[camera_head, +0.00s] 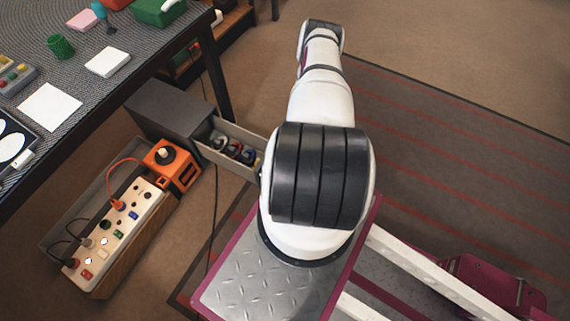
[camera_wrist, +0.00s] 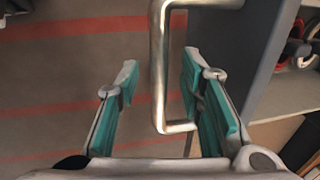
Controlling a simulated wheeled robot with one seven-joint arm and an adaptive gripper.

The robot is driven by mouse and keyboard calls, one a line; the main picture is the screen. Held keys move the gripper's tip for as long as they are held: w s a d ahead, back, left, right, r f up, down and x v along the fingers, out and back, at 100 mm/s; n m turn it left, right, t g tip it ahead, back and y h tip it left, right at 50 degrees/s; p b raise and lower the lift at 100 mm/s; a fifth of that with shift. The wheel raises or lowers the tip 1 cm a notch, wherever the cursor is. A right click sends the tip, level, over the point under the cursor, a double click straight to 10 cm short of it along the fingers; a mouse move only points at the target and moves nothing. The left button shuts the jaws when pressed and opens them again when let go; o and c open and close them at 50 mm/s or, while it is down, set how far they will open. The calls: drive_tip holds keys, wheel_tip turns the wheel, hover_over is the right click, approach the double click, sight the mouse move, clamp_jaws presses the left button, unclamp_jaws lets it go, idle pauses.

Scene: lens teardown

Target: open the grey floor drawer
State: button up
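The grey floor drawer (camera_head: 232,172) is partly pulled out of its dark grey cabinet (camera_head: 172,120) in the head view, with several small items inside. My arm hides its front end there. In the wrist view the drawer's dark grey front (camera_wrist: 232,50) fills the upper middle, with the open inside to its right. A metal bar handle (camera_wrist: 157,65) stands off that front. My gripper (camera_wrist: 159,73) is open, its two teal-padded fingers on either side of the handle, with a clear gap on the left and a smaller gap on the right. The head view does not show my gripper.
A power strip (camera_head: 122,228) and an orange box (camera_head: 172,165) sit on a wooden crate beside the drawer. The table (camera_head: 100,110) with parts stands at upper left, its leg near the cabinet. A striped dark rug (camera_head: 460,150) leaves open floor on the right.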

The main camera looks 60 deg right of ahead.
wheel_tip(320, 180, up, 11)
drive_tip(key=s, duration=0.2)
drive_tip(key=shift+s+r, duration=0.15)
drive_tip(key=shift+r, duration=0.05)
idle(0.5)
